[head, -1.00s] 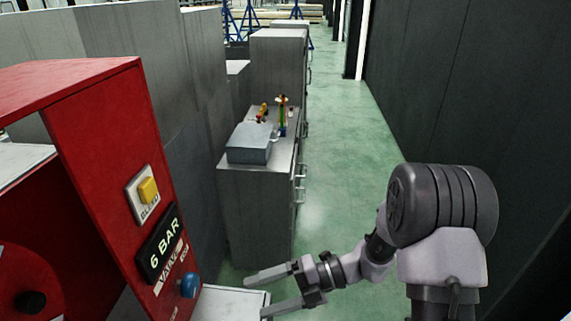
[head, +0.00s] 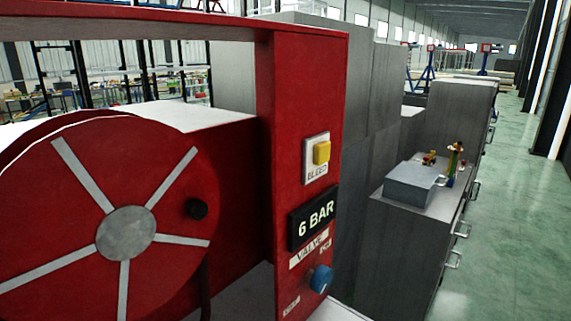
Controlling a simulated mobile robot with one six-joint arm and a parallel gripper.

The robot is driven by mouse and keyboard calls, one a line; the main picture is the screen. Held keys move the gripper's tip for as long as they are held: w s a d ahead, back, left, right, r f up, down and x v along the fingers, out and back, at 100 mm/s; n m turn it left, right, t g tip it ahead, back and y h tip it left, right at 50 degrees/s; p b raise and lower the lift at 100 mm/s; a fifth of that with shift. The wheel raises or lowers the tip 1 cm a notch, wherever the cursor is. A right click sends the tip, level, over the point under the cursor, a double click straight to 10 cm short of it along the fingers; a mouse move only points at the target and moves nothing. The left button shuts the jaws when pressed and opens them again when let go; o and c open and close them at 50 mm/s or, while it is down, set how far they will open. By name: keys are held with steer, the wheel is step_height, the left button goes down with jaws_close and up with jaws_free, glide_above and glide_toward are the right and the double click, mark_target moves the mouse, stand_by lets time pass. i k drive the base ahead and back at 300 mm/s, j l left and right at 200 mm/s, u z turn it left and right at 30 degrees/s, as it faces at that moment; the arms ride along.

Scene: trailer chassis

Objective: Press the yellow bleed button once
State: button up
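The yellow bleed button (head: 322,152) sits on a white plate (head: 316,172) marked BLEED, high on the red panel (head: 290,120) near the middle of the head view. Below it a dark display (head: 313,217) reads 6 BAR. Under the display are a VALVE label and a blue knob (head: 320,279). Nothing covers the button. My gripper and arm are outside the picture, so I cannot see where the gripper is relative to the button.
A red hose reel (head: 125,233) with pale spokes and a black handle fills the left. Right of the panel stand grey cabinets (head: 400,240), one bearing a grey box (head: 411,186) and small colourful items. Green floor (head: 508,220) is clear at the far right.

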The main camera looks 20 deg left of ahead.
mark_target(322, 151)
steer(key=u, duration=0.95)
